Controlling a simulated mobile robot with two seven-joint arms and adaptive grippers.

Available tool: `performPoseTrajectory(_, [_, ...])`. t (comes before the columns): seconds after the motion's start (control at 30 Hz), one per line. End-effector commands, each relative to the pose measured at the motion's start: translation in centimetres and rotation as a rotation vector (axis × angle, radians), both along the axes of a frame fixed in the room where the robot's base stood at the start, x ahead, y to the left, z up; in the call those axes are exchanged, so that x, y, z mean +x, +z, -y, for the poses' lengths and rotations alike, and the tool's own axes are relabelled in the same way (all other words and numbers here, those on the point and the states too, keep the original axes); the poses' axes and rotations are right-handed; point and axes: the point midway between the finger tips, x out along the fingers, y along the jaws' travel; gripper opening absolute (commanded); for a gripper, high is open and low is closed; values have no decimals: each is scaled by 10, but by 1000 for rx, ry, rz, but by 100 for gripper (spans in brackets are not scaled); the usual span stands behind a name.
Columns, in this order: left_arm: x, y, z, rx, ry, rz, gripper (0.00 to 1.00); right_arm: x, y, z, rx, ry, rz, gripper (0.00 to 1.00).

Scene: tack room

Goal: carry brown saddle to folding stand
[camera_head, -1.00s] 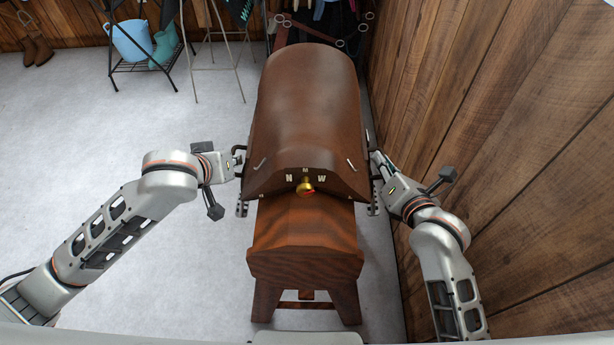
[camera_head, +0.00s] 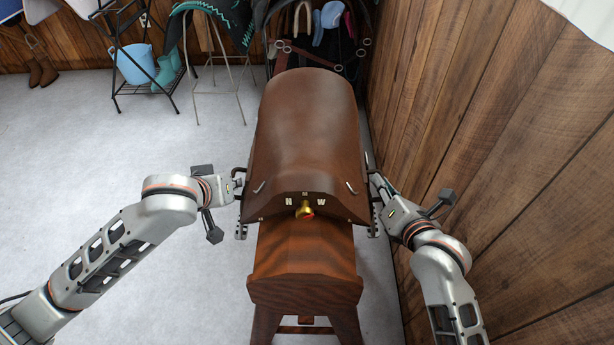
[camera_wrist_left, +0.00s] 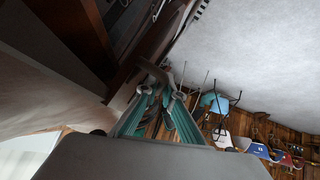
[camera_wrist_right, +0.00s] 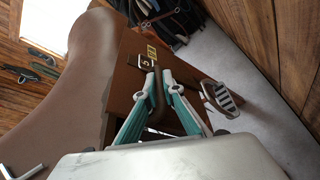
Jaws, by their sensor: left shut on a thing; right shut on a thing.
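The brown saddle (camera_head: 305,125), with a brass knob and pale letters on its near end, is over a dark wooden trestle (camera_head: 305,290); I cannot tell whether it rests on it or hangs just above. My left gripper (camera_head: 238,186) is shut on a dark handle at the saddle's left side. My right gripper (camera_head: 376,190) is shut on the handle at its right side; the right wrist view shows the fingers (camera_wrist_right: 161,75) around a dark bar. A thin-legged metal stand (camera_head: 224,75) with a dark, teal-trimmed pad stands behind; I cannot tell if it is the folding stand.
A plank wall (camera_head: 480,130) runs close along the right, near my right arm. A black rack (camera_head: 122,92) with a blue bucket (camera_head: 133,64) and teal boots (camera_head: 168,68) stands at the back left. Tack hangs behind the saddle. The grey floor (camera_head: 100,150) on the left is clear.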

Motion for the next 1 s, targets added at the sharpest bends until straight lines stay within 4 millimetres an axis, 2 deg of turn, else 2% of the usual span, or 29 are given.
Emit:
performPoseTrajectory(0.03, [2, 4, -1, 0, 3, 9, 0, 1, 5, 1, 3, -2, 11, 0])
performPoseTrajectory(0.27, [1, 5, -1, -1, 2, 9, 0, 1, 7, 1, 3, -2, 11, 0])
performPoseTrajectory(0.47, [-3, 13, 0, -2, 2, 8, 0, -3, 15, 1, 1, 0, 13, 0])
performPoseTrajectory(1.0, [-27, 57, -1, -1, 3, 9, 0, -28, 59, 1, 2, -1, 12, 0])
